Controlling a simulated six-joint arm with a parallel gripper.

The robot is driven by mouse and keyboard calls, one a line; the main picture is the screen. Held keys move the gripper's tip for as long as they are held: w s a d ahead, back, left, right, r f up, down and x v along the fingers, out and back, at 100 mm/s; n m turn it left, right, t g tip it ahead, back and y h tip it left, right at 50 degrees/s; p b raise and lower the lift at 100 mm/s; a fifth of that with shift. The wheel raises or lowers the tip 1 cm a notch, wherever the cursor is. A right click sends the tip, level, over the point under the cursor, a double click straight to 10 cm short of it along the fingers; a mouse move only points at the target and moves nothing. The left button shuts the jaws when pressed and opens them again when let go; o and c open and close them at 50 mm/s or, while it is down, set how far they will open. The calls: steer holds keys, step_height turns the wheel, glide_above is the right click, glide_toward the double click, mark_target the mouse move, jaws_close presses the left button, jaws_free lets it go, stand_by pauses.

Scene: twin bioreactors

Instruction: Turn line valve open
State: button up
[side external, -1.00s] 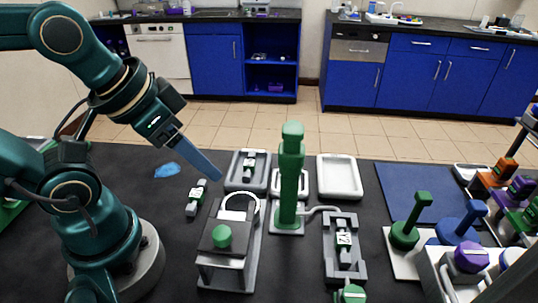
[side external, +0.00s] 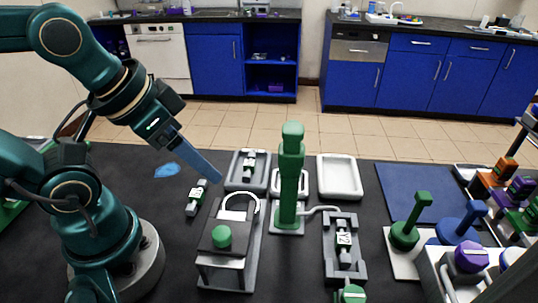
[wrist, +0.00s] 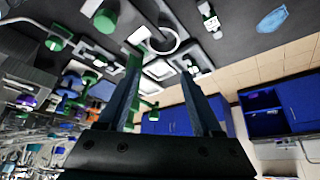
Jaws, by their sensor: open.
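My gripper (side external: 215,174) is open and empty, in the air above the table, left of the tall green column (side external: 290,180). The wrist view shows its two fingers apart, with nothing between them (wrist: 160,88). Several parts could be the line valve, and I cannot tell which one is meant. A green T-handle (side external: 405,232) and a blue T-handle (side external: 460,225) stand on a white base at the right. A green-and-white fitting (side external: 344,240) sits in a grey cradle, by a pale tube from the column. A green knob (side external: 350,294) is partly cut off at the bottom edge.
A grey stand with a green round knob (side external: 221,237) is below my gripper. A loose fitting (side external: 197,197) and a blue patch (side external: 166,170) lie left. Trays (side external: 340,177) stand behind. A purple knob (side external: 471,256) is at right; the blue mat (side external: 415,188) has free room.

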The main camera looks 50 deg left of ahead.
steer(key=w+d+m+g+h, duration=0.25)
steer(key=w+d+m, duration=0.4)
steer(key=d, duration=0.35)
steer(key=m+g+h, duration=0.2)
steer(key=m, duration=0.5)
glide_above(353, 295)
steer(key=s+a, duration=0.1)
steer(key=a, duration=0.1)
step_height(353, 295, down, 8)
steer(key=shift+t+y, duration=0.25)
steer(key=shift+x, duration=2)
steer(key=shift+w, duration=0.15)
jaws_close()
